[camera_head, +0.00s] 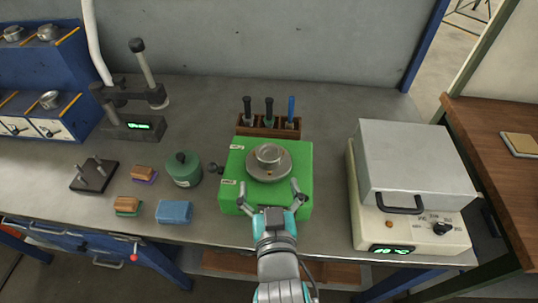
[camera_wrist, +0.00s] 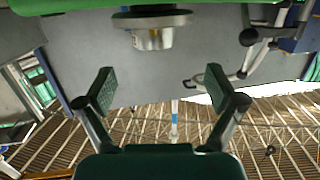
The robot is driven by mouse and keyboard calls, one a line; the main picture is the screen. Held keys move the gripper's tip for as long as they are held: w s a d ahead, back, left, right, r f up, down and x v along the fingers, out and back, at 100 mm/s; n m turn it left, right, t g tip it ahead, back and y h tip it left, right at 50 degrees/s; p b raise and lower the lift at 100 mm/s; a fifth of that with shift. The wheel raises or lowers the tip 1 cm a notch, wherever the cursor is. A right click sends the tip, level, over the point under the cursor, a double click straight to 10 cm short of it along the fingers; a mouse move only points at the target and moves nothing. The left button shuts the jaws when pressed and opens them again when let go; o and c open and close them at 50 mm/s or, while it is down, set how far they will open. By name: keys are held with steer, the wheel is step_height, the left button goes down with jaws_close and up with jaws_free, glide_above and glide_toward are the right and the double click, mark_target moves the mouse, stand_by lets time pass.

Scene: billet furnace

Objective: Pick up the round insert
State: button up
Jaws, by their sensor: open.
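The round insert (camera_head: 268,153) looks like a short silver metal ring with an open top. It sits upright on a wider grey round base (camera_head: 283,172) on the green block (camera_head: 303,200). In the wrist view the insert (camera_wrist: 153,40) shows at the top centre, inverted, with the grey base (camera_wrist: 175,18) above it. My gripper (camera_head: 268,189) is open and empty, with its two fingers spread on the near side of the base. In the wrist view the gripper (camera_wrist: 159,82) has clear space between its pads, and the insert lies beyond them, apart from both.
A wooden rack (camera_head: 257,130) with several handled tools stands behind the green block. A furnace box (camera_head: 410,165) stands at right. A green round container (camera_head: 183,170), a blue block (camera_head: 174,212), brushes and a gauge stand (camera_head: 133,125) are at left.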

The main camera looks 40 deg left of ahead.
mark_target(270, 164)
steer(key=x, duration=0.4)
steer(key=shift+d, duration=0.1)
steer(key=shift+w+d+x, duration=0.15)
steer(key=shift+x, duration=1.15)
steer(key=shift+w+d+x, duration=0.1)
steer(key=shift+d+x, duration=0.05)
steer(key=shift+x, duration=1.2)
steer(key=shift+f, duration=0.2)
steer(key=shift+r, duration=0.1)
jaws_close()
step_height(270, 164, up, 10)
steer(key=shift+f, duration=0.1)
